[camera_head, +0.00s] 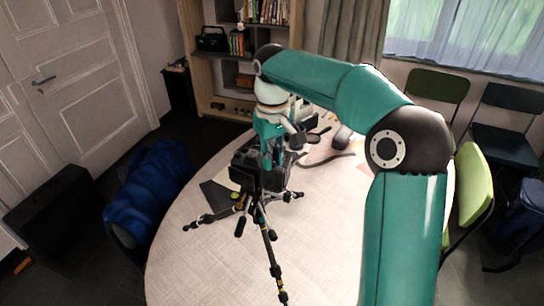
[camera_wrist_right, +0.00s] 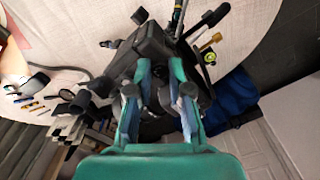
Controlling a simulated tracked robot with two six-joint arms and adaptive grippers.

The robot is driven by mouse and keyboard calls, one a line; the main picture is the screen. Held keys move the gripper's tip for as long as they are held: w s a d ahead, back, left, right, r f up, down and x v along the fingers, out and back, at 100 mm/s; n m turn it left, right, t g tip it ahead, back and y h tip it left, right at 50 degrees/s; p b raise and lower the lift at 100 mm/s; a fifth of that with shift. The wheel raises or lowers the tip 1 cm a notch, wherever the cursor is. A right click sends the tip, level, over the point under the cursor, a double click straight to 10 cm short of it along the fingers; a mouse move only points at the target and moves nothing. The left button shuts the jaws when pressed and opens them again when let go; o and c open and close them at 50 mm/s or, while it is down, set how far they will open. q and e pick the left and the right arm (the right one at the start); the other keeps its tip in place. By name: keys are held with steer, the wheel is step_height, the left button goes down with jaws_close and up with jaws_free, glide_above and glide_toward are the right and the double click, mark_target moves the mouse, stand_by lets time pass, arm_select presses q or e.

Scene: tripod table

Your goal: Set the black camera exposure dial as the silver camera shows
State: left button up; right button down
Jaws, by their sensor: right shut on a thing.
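The black camera (camera_head: 243,168) sits on a tripod (camera_head: 268,235) standing on the round table. My right gripper (camera_head: 272,158) reaches down onto it from above. In the right wrist view, the camera's dark body (camera_wrist_right: 150,45) lies just beyond my right gripper (camera_wrist_right: 160,98). The two fingers are shut on a dark part at the camera's top. The exposure dial is hidden by the fingers, so its setting cannot be read. I cannot make out the silver camera or its setting. My left gripper is not in view.
The round table (camera_head: 190,260) has bare room at the front and left. Small items (camera_head: 315,135) lie behind the tripod, partly covered by my right arm. Green chairs (camera_head: 472,190) stand at the right.

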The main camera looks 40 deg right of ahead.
steer(key=c, duration=1.1)
jaws_free()
steer(key=shift+r, duration=0.1)
steer(key=shift+r, duration=5.85)
